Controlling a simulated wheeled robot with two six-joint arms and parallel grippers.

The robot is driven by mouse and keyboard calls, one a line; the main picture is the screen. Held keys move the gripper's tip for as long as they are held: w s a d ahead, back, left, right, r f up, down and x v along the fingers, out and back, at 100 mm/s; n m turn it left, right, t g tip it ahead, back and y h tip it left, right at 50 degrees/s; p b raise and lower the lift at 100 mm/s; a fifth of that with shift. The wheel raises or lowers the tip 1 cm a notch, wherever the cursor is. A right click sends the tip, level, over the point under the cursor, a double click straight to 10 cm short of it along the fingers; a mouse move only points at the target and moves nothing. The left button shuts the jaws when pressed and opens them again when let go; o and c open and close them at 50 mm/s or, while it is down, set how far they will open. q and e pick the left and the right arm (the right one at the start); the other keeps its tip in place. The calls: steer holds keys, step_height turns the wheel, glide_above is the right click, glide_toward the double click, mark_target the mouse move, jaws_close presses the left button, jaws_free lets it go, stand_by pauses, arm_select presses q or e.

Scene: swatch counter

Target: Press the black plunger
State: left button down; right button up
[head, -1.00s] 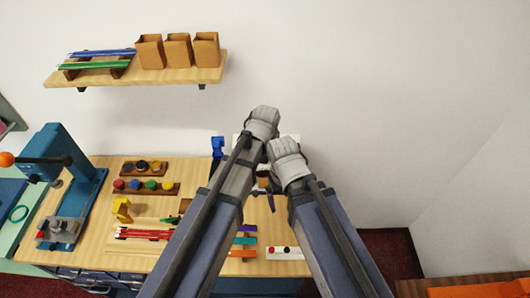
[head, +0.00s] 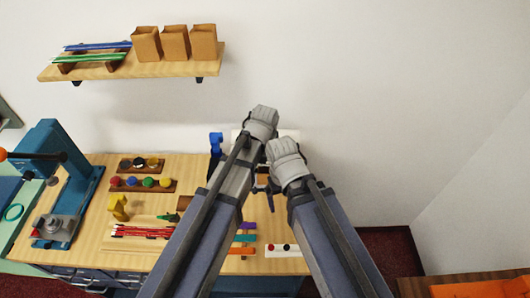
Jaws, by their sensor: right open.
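A white block (head: 295,252) lies near the front edge of the counter, right of the coloured strips. It carries a red plunger (head: 272,247) and a black plunger (head: 287,247) side by side. Both of my arms cross the middle of the view. My right gripper (head: 266,187) shows only as small dark parts between the two arms, behind the block and apart from it; it is open. My left gripper is hidden behind my left arm.
A blue press (head: 88,195) with an orange-knobbed lever stands at the left. Racks with coloured knobs (head: 145,185), a yellow piece (head: 118,208) and red sticks (head: 140,231) lie on the counter (head: 195,165). A wall shelf (head: 110,70) holds paper bags (head: 175,42).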

arm_select(q)
steer(key=shift+r+p, duration=0.3)
steer(key=shift+r, duration=0.15)
steer(key=p+v, duration=1.2)
steer(key=v, duration=0.1)
steer(key=shift+w+p, duration=0.35)
arm_select(e)
step_height(320, 180, up, 14)
steer(key=shift+s+d+f, duration=0.2)
steer(key=shift+d+f, duration=0.05)
steer(key=shift+d, duration=0.1)
steer(key=shift+f, duration=0.1)
arm_select(q)
steer(key=s+a+f+m+g+b, duration=0.1)
steer(key=s+a+f+m+b, duration=0.1)
steer(key=s+f+b, duration=0.5)
steer(key=s+a+f+m+g+y+b, duration=0.1)
steer(key=s+a+f+g+b, duration=0.1)
steer(key=s+f+b, duration=0.6)
step_height(320, 180, down, 5)
steer(key=a+b, duration=0.1)
steer(key=b, duration=0.3)
steer(key=shift+s+m, duration=0.3)
steer(key=shift+m, duration=0.1)
arm_select(e)
step_height(320, 180, down, 19)
